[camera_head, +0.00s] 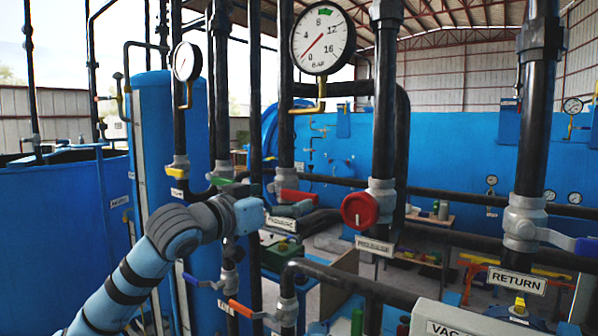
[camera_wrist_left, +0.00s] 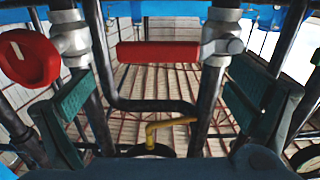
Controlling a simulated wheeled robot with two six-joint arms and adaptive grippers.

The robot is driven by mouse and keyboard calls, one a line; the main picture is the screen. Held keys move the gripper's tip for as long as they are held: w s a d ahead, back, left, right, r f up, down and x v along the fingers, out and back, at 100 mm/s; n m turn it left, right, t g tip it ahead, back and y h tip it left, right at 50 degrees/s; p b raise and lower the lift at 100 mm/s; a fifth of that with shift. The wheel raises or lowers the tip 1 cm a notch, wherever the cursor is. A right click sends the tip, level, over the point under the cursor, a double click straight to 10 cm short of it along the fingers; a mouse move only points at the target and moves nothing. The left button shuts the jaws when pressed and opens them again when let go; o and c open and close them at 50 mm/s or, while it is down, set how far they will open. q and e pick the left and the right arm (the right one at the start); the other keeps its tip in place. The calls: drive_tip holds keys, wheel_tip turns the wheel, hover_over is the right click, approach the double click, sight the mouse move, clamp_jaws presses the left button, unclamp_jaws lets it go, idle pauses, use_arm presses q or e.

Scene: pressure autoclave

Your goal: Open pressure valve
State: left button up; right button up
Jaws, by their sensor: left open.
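A valve with a red lever handle (camera_head: 298,195) sits on a dark vertical pipe left of centre in the head view. In the left wrist view the red lever (camera_wrist_left: 172,53) lies level across the picture, joined to a grey valve body (camera_wrist_left: 220,35). My left gripper (camera_head: 308,213) is open just below and in front of the lever in the head view. In the left wrist view the two green-padded fingers (camera_wrist_left: 163,98) stand wide apart, with the lever ahead between them and no visible contact. A small label (camera_head: 281,223) hangs behind the gripper, partly covered. My right gripper is not in view.
A round red knob (camera_head: 360,209) is on the pipe to the right, close to the gripper. A blue-handled valve (camera_head: 585,246) stands far right above a RETURN label (camera_head: 517,281). A large gauge (camera_head: 323,38) is above. Several vertical pipes crowd the space.

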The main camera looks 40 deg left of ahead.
sight(296, 193)
use_arm(q)
drive_tip(key=w, duration=0.1)
drive_tip(key=w+p, duration=0.1)
drive_tip(key=w, duration=0.1)
drive_tip(key=w+p, duration=0.1)
drive_tip(key=w, duration=0.1)
drive_tip(key=shift+w+d+r, duration=0.1)
drive_tip(key=shift+r, duration=0.25)
drive_tip(key=shift+w+f, duration=0.1)
drive_tip(key=shift+w, duration=0.2)
drive_tip(key=shift+f, duration=0.1)
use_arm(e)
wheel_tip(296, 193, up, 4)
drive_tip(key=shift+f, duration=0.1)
use_arm(q)
drive_tip(key=c, duration=1.7)
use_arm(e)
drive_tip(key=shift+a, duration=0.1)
